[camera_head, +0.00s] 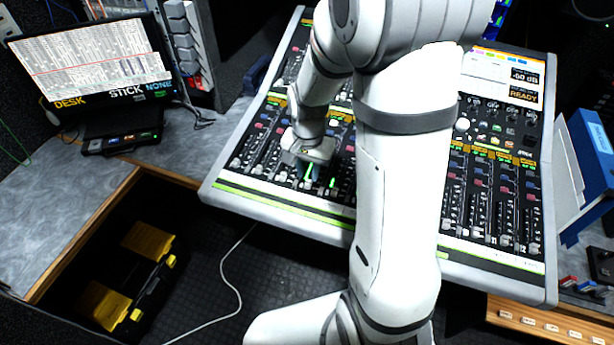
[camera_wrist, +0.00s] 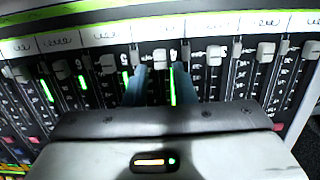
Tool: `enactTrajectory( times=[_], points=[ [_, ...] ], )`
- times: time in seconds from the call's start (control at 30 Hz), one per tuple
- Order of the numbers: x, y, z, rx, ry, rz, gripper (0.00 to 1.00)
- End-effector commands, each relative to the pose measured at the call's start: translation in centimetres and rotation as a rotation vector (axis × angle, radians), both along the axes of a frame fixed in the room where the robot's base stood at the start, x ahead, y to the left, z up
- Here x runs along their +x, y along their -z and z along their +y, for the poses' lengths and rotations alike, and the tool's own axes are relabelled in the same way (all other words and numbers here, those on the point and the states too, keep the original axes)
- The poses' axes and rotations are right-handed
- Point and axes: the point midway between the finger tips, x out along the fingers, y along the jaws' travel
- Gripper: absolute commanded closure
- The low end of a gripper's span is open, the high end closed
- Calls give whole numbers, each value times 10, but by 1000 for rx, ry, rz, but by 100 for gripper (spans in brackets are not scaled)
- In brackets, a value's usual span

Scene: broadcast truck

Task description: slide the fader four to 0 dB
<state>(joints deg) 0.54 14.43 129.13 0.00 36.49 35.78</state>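The mixing console (camera_head: 285,210) carries a row of channel faders with pale caps, mostly near the lower, labelled edge. My gripper (camera_head: 313,178) points down at the left fader bank; my arm covers the middle of the console. In the wrist view my gripper's two bluish fingers (camera_wrist: 160,76) stand apart over the fader row. A pale cap (camera_wrist: 160,57) sits between the fingertips, close to a label strip mark that looks like a 4. I cannot tell whether the fingers touch it. A small console display (camera_head: 525,77) appears to read -60 dB, with READY below.
Neighbouring fader caps stand close on both sides, one at the left (camera_wrist: 108,63) and one at the right (camera_wrist: 213,54). A monitor (camera_head: 92,62) stands at the left. A black and yellow case (camera_head: 150,275) lies on the floor. A blue binder (camera_head: 590,150) is at the right.

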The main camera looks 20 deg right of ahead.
Motion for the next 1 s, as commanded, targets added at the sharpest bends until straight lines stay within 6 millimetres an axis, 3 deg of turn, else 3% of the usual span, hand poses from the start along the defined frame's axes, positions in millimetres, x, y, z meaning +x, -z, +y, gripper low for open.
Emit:
enactTrajectory(
  times=[0.23,0.57,0.87,1.0],
  points=[
    [-1,31,0,0,-2,1,76],
    [0,36,1,0,-3,-1,76],
    [0,36,1,-1,-4,-1,99],
    [0,36,1,-1,-4,-1,100]
  ],
)
